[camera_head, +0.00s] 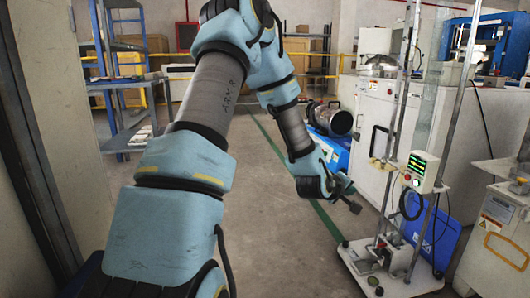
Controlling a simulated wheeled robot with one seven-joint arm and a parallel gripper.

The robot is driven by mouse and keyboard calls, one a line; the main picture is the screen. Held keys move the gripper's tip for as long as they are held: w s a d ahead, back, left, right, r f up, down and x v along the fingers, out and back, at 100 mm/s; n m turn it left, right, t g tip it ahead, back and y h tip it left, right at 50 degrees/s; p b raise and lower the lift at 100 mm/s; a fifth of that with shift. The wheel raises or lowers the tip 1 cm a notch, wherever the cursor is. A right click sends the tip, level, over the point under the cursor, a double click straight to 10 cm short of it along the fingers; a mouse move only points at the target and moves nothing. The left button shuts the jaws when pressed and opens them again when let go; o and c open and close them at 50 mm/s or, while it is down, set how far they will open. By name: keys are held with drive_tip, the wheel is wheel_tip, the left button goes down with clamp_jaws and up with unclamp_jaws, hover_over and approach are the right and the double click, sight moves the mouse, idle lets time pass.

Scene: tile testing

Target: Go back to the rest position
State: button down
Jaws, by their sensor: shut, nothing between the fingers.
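My gripper (354,207) is at the end of my blue and grey arm, right of the picture's middle. It looks small and dark, and it is shut and empty. It hangs over the open floor, to the left of the test stand and apart from it. The arm rises from the bottom left, bends at the top and comes down to the gripper.
A test stand (355,256) with tall posts and a control box (420,171) stands at right. White machines (376,119) line the right side. A blue shelf rack (128,128) stands at left. The grey floor (275,240) between them is clear.

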drive_tip(key=s+a+r+m+g+y+p, duration=0.1)
drive_tip(key=s+a+r+m+g+y, duration=0.15)
drive_tip(key=a, duration=0.85)
drive_tip(key=s+a+r+m+g+y+p, duration=0.15)
drive_tip(key=s+a+y, duration=0.25)
drive_tip(key=a, duration=0.7)
drive_tip(key=s+a+r+m+g+y+p, duration=0.1)
drive_tip(key=s+a+r+g+p, duration=0.15)
drive_tip(key=s+a, duration=0.3)
drive_tip(key=s+a+r+g+y+p, duration=0.1)
drive_tip(key=s+a+r, duration=0.3)
drive_tip(key=s+a, duration=0.15)
wheel_tip(320, 180, up, 36)
drive_tip(key=p, duration=3.6)
drive_tip(key=shift+s+d+r+p, duration=0.15)
drive_tip(key=shift+d+r+p, duration=0.1)
drive_tip(key=shift+p, duration=0.1)
